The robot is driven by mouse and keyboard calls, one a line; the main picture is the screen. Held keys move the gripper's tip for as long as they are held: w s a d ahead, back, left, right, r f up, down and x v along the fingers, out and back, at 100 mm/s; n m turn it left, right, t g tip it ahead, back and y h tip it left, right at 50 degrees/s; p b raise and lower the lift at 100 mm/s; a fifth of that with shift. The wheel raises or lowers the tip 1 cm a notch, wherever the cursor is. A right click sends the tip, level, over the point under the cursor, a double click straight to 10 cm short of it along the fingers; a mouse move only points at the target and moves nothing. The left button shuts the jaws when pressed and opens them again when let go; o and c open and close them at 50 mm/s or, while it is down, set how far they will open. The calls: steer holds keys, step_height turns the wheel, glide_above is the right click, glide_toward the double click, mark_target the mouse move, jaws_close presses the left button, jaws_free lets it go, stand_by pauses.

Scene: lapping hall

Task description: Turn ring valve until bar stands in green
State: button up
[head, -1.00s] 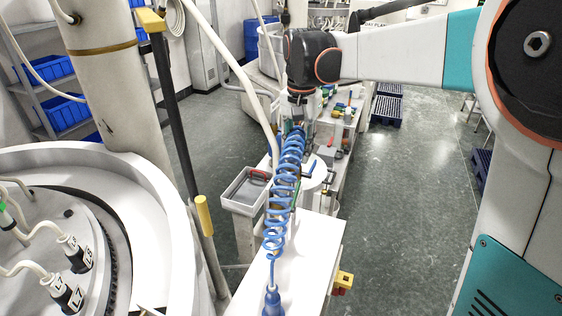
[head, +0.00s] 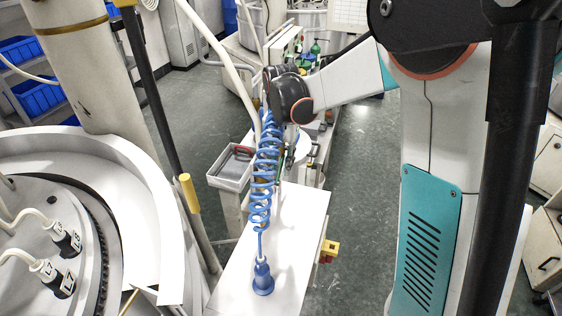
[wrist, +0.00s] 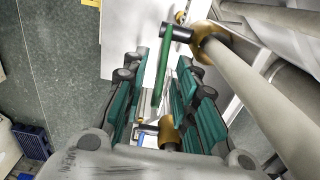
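In the wrist view my gripper (wrist: 162,75) is open, with its teal fingers spread apart. A long narrow green bar (wrist: 164,65) shows between the fingers, with clear space on both sides. Near its upper end are a dark cylinder (wrist: 176,33) and a brass fitting (wrist: 208,44) on a thick pale pipe (wrist: 250,85). Another brass piece (wrist: 170,133) shows low between the fingers. I cannot tell which of these is the ring valve, nor see a green zone clearly. In the head view my gripper (head: 291,153) is small and partly hidden behind the blue coiled hose (head: 264,170).
The blue hose runs down to a blue nozzle (head: 262,279) on a white bench top (head: 292,240). A grey tray (head: 231,169) stands left of the hose. A large round machine (head: 150,200) fills the left.

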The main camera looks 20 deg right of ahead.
steer(key=shift+f, duration=0.1)
jaws_close()
steer(key=shift+s+a+r+t+h+b, duration=0.3)
steer(key=shift+t+h, duration=0.1)
steer(key=shift+t, duration=0.2)
steer(key=shift+d, duration=0.1)
jaws_free()
